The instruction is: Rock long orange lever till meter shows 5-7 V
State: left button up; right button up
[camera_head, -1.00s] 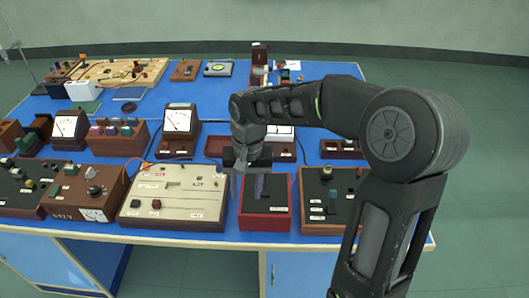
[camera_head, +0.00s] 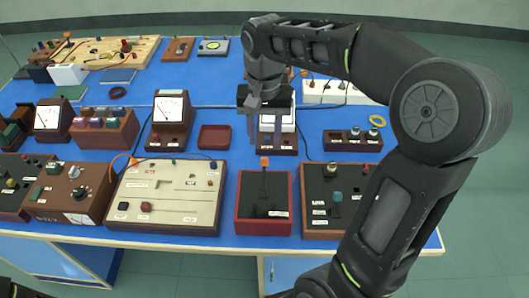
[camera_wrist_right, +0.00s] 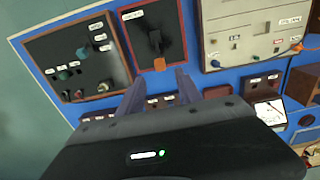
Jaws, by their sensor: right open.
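The orange-tipped lever (camera_head: 264,163) stands up on a black arm from the red-framed box (camera_head: 240,222) at the front of the bench. In the right wrist view its orange knob (camera_wrist_right: 159,64) shows just beyond the fingertips, on the red-framed box (camera_wrist_right: 127,30). My right gripper (camera_head: 265,131) is open and empty, behind and above the knob in the head view; its two fingers also show in the right wrist view (camera_wrist_right: 160,82), apart from the knob. A white-faced meter (camera_head: 287,124) behind the lever box is partly covered by the gripper. Its reading cannot be told. My left gripper is out of view.
A cream panel (camera_head: 195,185) stands left of the lever box, and a dark panel with knobs (camera_head: 322,188) stands right. Other meters (camera_head: 171,108) (camera_head: 47,117) and a small red tray (camera_head: 214,137) are behind. Blue bench top shows between the rows.

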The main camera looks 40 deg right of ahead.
aim_at(265, 158)
jog(key=shift+f+p, duration=0.55)
jog(key=shift+f, duration=3.4)
jog(key=shift+c, duration=0.3)
grip_shut()
